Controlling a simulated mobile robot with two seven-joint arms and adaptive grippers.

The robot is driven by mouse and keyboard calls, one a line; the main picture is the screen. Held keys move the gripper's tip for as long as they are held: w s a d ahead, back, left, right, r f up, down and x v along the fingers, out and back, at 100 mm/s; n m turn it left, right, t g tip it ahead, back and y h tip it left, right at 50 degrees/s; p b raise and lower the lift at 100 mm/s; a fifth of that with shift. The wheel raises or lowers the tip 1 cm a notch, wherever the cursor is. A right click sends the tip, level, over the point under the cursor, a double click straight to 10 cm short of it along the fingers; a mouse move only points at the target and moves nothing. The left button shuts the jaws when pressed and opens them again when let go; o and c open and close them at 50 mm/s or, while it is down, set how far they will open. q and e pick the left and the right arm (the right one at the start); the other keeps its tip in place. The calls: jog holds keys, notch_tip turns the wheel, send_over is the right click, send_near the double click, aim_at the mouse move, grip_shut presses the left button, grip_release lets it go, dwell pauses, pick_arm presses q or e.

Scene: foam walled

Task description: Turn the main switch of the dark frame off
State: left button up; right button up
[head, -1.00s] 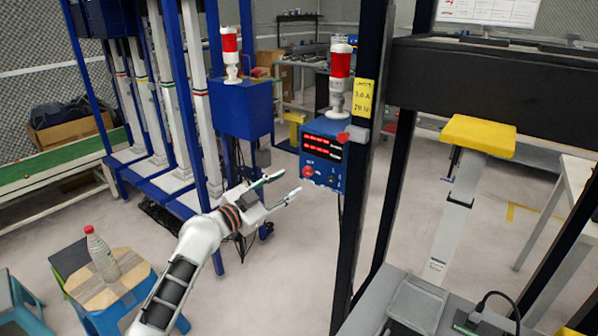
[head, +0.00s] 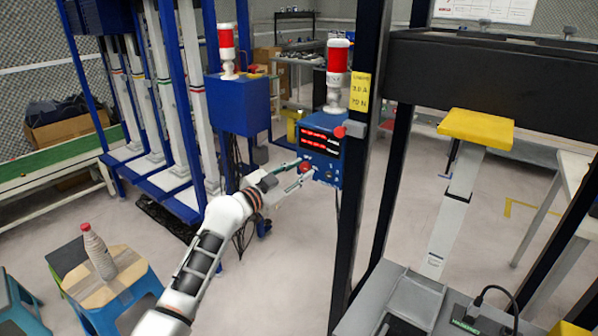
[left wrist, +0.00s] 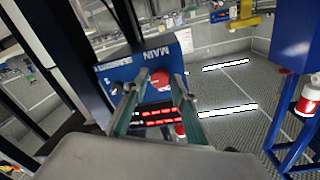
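The dark frame (head: 371,100) carries a blue control box (head: 331,150) with red lit displays. Its main switch, a red knob (head: 305,167), sits on the front of the box, low on the left. In the left wrist view the red knob (left wrist: 160,79) shows beside the word MAIN, seen upside down. My left gripper (head: 303,169) is at the front of the box. Its two fingers are apart, one on each side of the knob in the left wrist view. I cannot tell whether they touch it. My right gripper is out of view.
A red-and-white lamp (head: 338,75) stands on the control box, and a red button (head: 340,131) is near its upper right. A second blue box (head: 238,105) is on the blue frame to the left. A bottle (head: 98,252) stands on a stool at lower left.

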pick_arm(q)
grip_shut()
